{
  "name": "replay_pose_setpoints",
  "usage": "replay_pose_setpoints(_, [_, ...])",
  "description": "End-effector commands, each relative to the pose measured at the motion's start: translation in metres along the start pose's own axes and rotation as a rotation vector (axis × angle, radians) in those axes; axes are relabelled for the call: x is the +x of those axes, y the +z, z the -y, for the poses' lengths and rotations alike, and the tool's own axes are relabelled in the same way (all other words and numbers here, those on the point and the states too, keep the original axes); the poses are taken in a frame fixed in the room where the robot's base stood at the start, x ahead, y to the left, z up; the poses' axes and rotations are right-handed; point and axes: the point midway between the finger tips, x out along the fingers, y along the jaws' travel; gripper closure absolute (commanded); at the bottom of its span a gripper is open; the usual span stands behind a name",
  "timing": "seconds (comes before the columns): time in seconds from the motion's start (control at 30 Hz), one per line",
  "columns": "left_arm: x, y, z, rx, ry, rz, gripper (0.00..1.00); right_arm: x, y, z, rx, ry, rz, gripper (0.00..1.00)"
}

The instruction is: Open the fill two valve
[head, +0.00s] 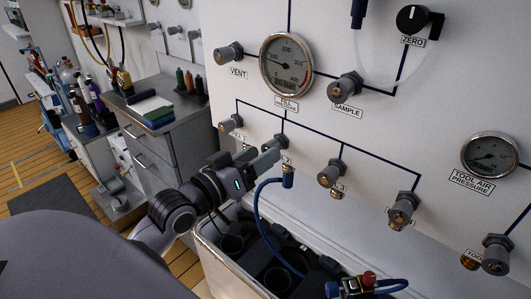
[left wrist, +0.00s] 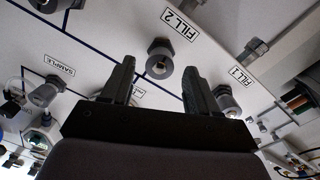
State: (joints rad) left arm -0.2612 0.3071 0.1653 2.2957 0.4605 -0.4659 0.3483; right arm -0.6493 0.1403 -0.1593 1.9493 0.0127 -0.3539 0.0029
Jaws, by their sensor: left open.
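In the head view my left gripper (head: 268,152) is at the panel and partly covers the valve (head: 282,140). My right gripper is not in view.
Neighbouring valves are FILL 1 (head: 230,123) to the left and another knob (head: 330,173) to the right. A blue hose (head: 258,205) hangs just below the gripper, over an open container (head: 213,249). A fill pressure gauge (head: 286,64) is above.

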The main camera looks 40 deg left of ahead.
Motion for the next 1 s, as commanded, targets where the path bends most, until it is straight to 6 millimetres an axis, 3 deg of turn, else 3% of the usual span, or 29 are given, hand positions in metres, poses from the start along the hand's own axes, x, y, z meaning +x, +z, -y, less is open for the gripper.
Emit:
replay_pose_setpoints(0.2, [-0.027,0.002,0.001,0.002,-0.001,0.002,0.4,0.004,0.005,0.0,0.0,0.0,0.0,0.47])
replay_pose_setpoints(0.4, [-0.04,0.001,0.0,0.001,0.0,0.001,0.4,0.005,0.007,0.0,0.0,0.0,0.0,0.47])
replay_pose_setpoints(1.0, [-0.041,0.0,0.0,0.001,0.0,0.0,0.4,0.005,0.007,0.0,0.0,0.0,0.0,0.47])
